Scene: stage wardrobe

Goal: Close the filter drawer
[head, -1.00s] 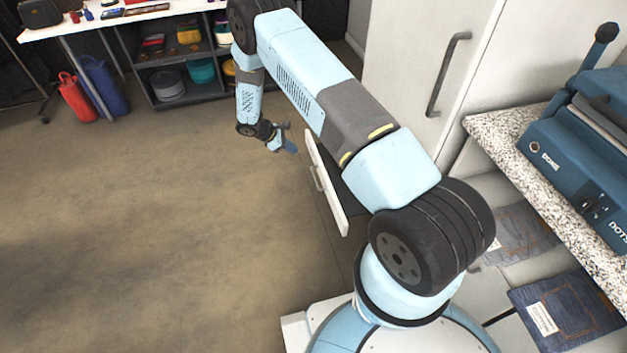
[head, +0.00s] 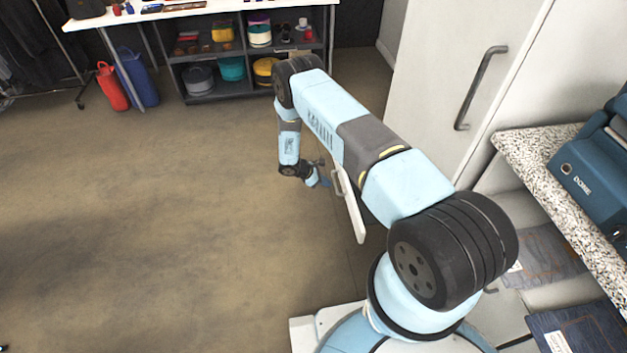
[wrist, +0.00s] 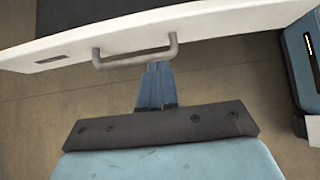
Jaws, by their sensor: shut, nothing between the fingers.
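The filter drawer stands open low at the white cabinet; its white front (head: 354,214) shows beyond my arm. The front's top edge also crosses the wrist view (wrist: 235,22), with a grey bar handle (wrist: 135,60) on it. The handle also shows in the head view (head: 337,183). My gripper (head: 325,182) is shut and empty, pointing at the outside of the front. In the wrist view its fingertips (wrist: 156,68) are right by the handle's right part; I cannot tell if they touch. My arm hides most of the drawer's inside.
The tall white cabinet door (head: 450,70) with a long handle rises behind. A speckled counter (head: 545,165) with a blue press (head: 600,170) is at the right, folded jeans (head: 580,330) below it. A shelf unit (head: 215,98) stands at the back. The floor at left is clear.

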